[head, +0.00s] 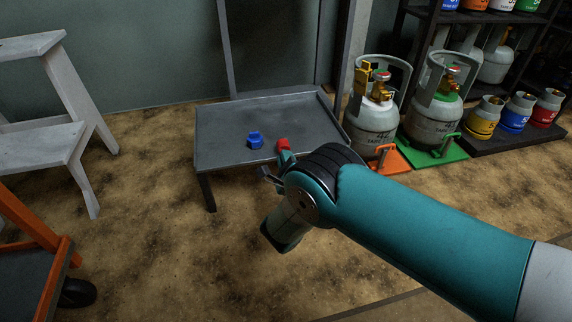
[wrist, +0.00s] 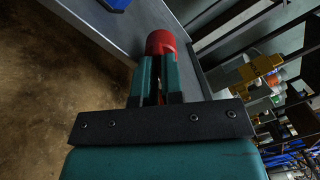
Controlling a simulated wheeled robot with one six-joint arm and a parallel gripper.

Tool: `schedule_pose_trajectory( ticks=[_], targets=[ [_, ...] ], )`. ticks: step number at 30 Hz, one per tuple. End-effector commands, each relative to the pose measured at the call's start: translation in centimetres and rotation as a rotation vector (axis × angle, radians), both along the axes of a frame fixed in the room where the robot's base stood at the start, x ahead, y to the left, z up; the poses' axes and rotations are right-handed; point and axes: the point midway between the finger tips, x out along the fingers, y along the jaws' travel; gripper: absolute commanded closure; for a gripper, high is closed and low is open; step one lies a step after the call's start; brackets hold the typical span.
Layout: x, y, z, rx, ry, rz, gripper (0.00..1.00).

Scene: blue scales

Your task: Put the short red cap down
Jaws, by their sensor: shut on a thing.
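The short red cap (head: 283,144) is at the tip of my gripper (head: 286,154), at the front part of a low grey table (head: 225,125). In the wrist view the red cap (wrist: 161,43) sits between the ends of the two teal fingers, and my gripper (wrist: 159,75) is shut on it. The table (wrist: 180,55) lies around and beyond the cap there. I cannot tell whether the cap touches the tabletop. My arm hides part of the table's right front.
A blue cap-like piece (head: 255,140) lies on the table left of the red cap. Two gas cylinders (head: 374,125) stand right of the table on orange and green scales. A white step stool (head: 75,135) stands at left. The table's back half is clear.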

Motion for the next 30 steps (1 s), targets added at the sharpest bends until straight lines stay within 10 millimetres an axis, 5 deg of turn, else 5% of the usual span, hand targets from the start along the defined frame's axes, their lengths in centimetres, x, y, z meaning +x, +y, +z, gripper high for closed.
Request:
schedule_pose_trajectory(
  ticks=[11,12,15,30],
  targets=[
    [0.0,0.0,-0.5,0.001,-0.001,0.0,1.0],
    [0.0,0.0,-0.3,0.001,-0.001,0.0,0.83],
    [0.0,0.0,-0.3,0.001,-0.001,0.0,0.66],
    [-0.6,-0.1,0.6,-0.001,0.002,0.001,0.66]
  ],
)
